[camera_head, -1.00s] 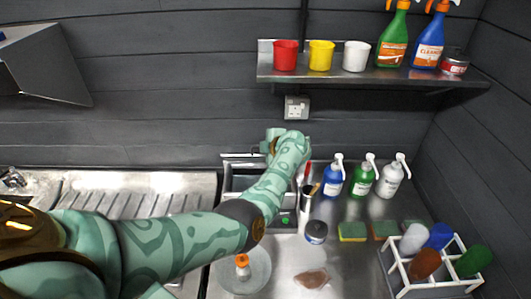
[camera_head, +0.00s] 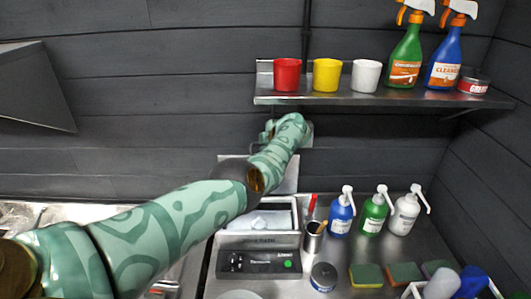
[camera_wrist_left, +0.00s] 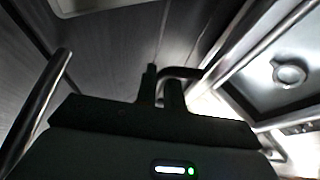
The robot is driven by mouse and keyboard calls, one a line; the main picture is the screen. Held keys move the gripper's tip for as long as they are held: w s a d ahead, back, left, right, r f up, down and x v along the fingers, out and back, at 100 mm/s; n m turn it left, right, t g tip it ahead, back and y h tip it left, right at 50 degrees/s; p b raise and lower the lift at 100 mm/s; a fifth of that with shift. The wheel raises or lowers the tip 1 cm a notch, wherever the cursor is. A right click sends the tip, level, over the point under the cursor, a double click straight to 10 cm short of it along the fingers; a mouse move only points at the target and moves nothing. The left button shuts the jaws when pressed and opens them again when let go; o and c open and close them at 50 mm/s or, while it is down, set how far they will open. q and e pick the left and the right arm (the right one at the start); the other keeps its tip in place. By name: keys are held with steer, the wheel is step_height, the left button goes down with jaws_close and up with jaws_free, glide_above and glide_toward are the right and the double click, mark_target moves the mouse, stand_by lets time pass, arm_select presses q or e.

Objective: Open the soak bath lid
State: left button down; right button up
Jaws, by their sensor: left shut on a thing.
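The soak bath (camera_head: 260,263) stands on the steel counter, with a dark control panel and a green light on its front. Its lid (camera_head: 229,172) is tilted up steeply at the back, and the basin with pale contents (camera_head: 262,221) shows below it. My left arm crosses in front of the lid and hides part of it. My left gripper (camera_head: 268,131) is high by the wall, mostly hidden behind my own wrist. In the left wrist view, my left gripper (camera_wrist_left: 160,88) is shut on a dark bar, the lid handle (camera_wrist_left: 184,72). My right gripper is not in view.
A shelf (camera_head: 380,98) with cups, spray bottles and a tin hangs right of my left wrist. Pump bottles (camera_head: 374,211), a metal cup (camera_head: 313,238) with tools, a jar (camera_head: 323,277) and sponges (camera_head: 366,275) stand right of the bath.

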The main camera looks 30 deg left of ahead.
arm_select(q)
steer(key=shift+w+a+f, duration=0.15)
steer(key=shift+w+a, duration=0.05)
stand_by(0.3)
steer(key=c, duration=1.8)
jaws_free()
